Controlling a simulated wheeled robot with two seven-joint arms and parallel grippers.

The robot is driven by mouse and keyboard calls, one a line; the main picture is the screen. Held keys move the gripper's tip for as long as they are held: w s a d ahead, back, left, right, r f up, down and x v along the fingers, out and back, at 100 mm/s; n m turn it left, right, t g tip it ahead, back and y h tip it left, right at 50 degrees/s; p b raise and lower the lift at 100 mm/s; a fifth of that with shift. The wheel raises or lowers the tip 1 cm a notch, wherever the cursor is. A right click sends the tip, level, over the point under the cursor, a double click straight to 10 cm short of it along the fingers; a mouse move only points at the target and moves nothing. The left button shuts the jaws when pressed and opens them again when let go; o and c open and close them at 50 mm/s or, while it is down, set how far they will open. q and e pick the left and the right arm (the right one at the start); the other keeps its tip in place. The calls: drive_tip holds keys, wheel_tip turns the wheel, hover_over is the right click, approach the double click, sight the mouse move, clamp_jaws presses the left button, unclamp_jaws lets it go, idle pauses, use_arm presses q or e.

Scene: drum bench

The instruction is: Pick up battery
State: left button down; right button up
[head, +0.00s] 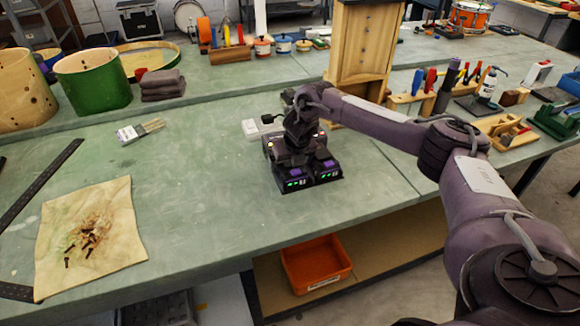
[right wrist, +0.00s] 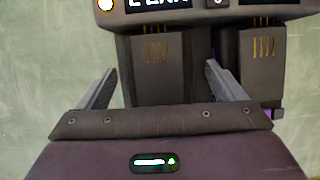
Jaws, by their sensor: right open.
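A dark charger (head: 311,185) stands on the green bench with two battery units side by side, showing purple patches and green lights at the front. My right gripper (head: 300,137) is above it, pointing down and hiding its middle. In the right wrist view the open right gripper (right wrist: 160,72) has one finger on each side of a dark block with gold slots, which looks like the left battery (right wrist: 160,55). The right finger lies in the gap before the second battery (right wrist: 262,52). Whether the fingers touch is unclear. My left gripper is not in view.
A wooden cabinet (head: 362,50) stands close behind the charger. A brush (head: 140,130) and a stained cloth (head: 92,238) with small dark pieces lie left. Tool racks (head: 412,98) stand right. An orange bin (head: 316,264) is below the bench. Bench left of the charger is mostly clear.

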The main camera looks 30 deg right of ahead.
drive_tip(key=c, duration=1.3)
drive_tip(key=shift+r, duration=0.1)
drive_tip(key=shift+c, duration=0.3)
